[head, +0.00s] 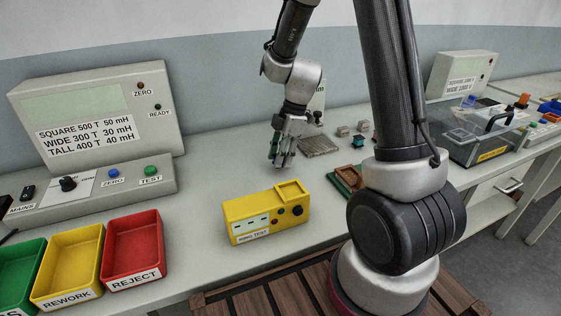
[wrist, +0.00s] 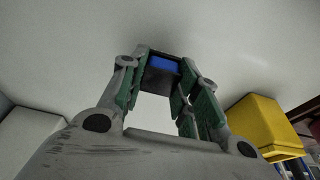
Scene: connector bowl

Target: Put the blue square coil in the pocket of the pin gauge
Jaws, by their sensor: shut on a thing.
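My gripper (head: 281,158) hangs above the bench, behind the yellow box, with its fingers pointing down. In the wrist view, my gripper (wrist: 163,80) is shut on the blue square coil (wrist: 165,64), a dark block with a blue face between the fingertips. The coil is hard to make out in the head view. The yellow box (head: 258,222), which looks like the pin gauge, stands on the bench in front of my gripper. It has a raised square pocket (head: 292,190) on top at its right end. The box also shows at the right in the wrist view (wrist: 262,122).
Green, yellow and red trays (head: 133,250) stand at the front left, before a grey meter (head: 95,115). A ribbed grey plate (head: 319,146) and several small parts (head: 343,131) lie behind and right of my gripper. A clear lidded box (head: 485,135) stands far right.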

